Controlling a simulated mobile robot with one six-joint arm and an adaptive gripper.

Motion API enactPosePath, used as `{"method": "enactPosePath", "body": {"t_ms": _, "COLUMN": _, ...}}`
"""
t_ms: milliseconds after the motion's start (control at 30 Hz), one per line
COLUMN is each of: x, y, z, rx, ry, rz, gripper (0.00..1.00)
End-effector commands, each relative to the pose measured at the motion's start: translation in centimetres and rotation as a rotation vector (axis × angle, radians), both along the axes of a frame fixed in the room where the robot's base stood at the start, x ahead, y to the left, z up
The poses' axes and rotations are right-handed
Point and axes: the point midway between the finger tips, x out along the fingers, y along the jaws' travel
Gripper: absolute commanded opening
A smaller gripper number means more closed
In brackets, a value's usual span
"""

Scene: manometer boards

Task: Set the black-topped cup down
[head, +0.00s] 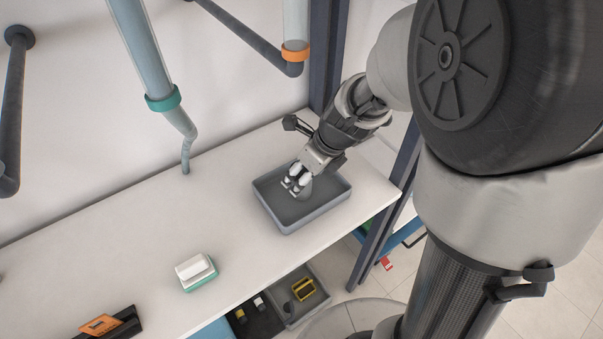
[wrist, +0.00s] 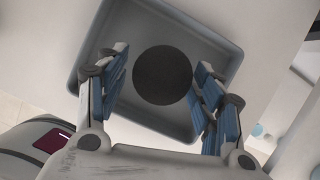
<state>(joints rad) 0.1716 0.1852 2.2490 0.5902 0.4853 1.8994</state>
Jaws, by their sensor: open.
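The black-topped cup (wrist: 162,75) shows in the wrist view as a round black disc, seen from above, inside a grey tray (wrist: 185,14). My gripper (wrist: 161,84) is open, with one blue-padded finger on each side of the cup. A narrow gap seems to show between the cup and each finger. In the head view my gripper (head: 296,184) reaches down into the tray (head: 292,227), which stands on the white bench. There the cup is mostly hidden by my gripper; its base contact is hard to make out.
A white-and-green block (head: 196,271) and an orange-and-black item (head: 103,325) lie further left on the bench (head: 120,240). A tube with a teal collar (head: 163,101) hangs behind. A dark upright post (head: 385,200) stands right of the tray. The bench between tray and block is clear.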

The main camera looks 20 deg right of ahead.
Motion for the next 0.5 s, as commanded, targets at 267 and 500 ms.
{"method": "enactPosePath", "body": {"t_ms": 267, "x": -1.9, "y": -1.3, "z": 6.2, "rx": -0.001, "ry": -0.004, "rz": -0.002, "gripper": 0.61}}
{"method": "enactPosePath", "body": {"t_ms": 500, "x": -2.9, "y": -1.9, "z": 8.5, "rx": -0.002, "ry": -0.002, "rz": 0.003, "gripper": 0.61}}
